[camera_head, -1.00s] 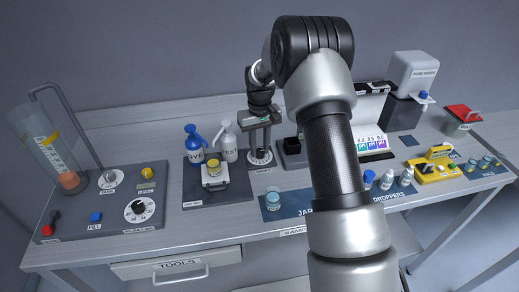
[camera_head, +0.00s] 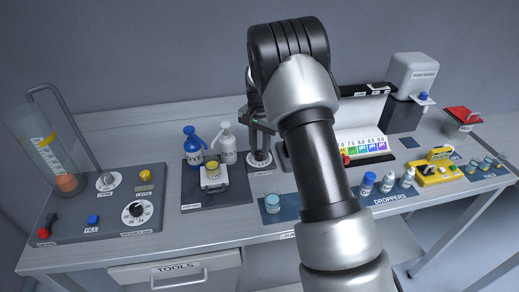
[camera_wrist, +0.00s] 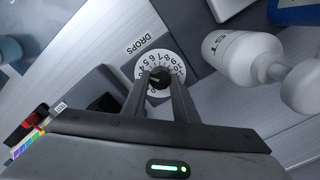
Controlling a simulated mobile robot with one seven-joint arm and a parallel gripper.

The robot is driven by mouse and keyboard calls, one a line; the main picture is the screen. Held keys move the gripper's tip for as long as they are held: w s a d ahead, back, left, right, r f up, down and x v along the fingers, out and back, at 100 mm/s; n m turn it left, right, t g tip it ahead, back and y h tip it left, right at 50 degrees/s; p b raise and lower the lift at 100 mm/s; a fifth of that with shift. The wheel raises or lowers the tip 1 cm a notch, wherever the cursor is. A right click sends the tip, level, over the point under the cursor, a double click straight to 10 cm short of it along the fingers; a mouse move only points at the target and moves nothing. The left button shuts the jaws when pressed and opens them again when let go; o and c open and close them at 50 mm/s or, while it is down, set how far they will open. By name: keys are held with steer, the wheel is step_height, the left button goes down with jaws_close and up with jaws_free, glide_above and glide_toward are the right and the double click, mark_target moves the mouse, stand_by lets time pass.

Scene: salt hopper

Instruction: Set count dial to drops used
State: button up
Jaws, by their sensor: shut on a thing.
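The count dial (camera_wrist: 170,62) is a white disc ringed with black numbers, with a black knob in its middle and the label DROPS beside it in the wrist view. My gripper (camera_wrist: 159,84) has one finger on each side of the knob and is shut on it. The fingers hide part of the disc, and I cannot read the setting for sure.
A white TEST pump bottle (camera_head: 227,146) and blue DYE bottle (camera_head: 194,148) stand just left of the dial. A colour chart (camera_head: 362,146) is to the right. Dropper bottles (camera_head: 387,182) stand at the front right. A dial panel (camera_head: 75,215) is far left.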

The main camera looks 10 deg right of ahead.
mark_target(260, 153)
steer(key=m, duration=0.4)
steer(key=shift+m, duration=0.3)
steer(key=m+p, duration=0.1)
steer(key=m, duration=0.3)
steer(key=shift+m, duration=0.3)
steer(key=o, duration=1.1)
steer(key=shift+c, duration=0.2)
step_height(260, 153, up, 18)
steer(key=shift+f, duration=0.25)
